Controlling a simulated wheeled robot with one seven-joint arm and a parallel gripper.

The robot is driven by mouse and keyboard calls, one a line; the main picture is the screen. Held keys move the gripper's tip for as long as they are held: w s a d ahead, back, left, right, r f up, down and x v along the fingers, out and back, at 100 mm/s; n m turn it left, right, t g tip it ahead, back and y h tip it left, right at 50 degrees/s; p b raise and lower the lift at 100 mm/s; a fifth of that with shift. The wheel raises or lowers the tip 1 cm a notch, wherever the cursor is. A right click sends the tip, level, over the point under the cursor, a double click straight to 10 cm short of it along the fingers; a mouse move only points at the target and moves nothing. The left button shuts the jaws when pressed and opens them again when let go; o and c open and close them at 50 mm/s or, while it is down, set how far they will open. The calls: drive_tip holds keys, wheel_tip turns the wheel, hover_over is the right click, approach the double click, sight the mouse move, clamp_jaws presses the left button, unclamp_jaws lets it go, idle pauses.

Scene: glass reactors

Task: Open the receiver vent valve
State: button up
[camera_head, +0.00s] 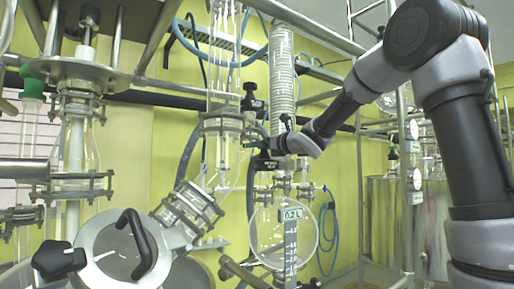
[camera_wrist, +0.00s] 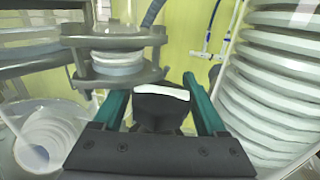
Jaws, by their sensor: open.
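A black valve handle with a pale label (camera_wrist: 160,106) sits between the two teal fingers of my gripper (camera_wrist: 155,85) in the wrist view. The fingers are open, one on each side of it; I cannot tell whether either touches it. In the head view my gripper (camera_head: 272,148) is at the middle, beside the corrugated hose. A black labelled valve part (camera_head: 262,164) shows just below it, partly hidden, its text too small to read. The glass receiver (camera_head: 268,240) with a 0.2 L scale hangs below.
Another black labelled valve (camera_head: 252,101) sits just above my gripper. A clamped glass flange (camera_wrist: 115,55) is close on the left in the wrist view, and a white corrugated hose (camera_wrist: 275,80) close on the right. A reactor lid with black handle (camera_head: 140,245) stands lower left.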

drive_tip(key=c, duration=1.1)
drive_tip(key=shift+s+a+n+g+y, duration=0.15)
drive_tip(key=shift+s+n+g+y, duration=0.05)
drive_tip(key=shift+n+g+y, duration=0.75)
drive_tip(key=shift+s+a+n+g+y, duration=0.1)
drive_tip(key=shift+s+n+g+y, duration=0.1)
drive_tip(key=shift+n+g+y, duration=0.65)
drive_tip(key=shift+s+a+n+g+y, duration=0.2)
drive_tip(key=shift+n+g+y, duration=0.3)
drive_tip(key=shift+g, duration=0.8)
drive_tip(key=o, duration=1.1)
drive_tip(key=shift+d, duration=0.1)
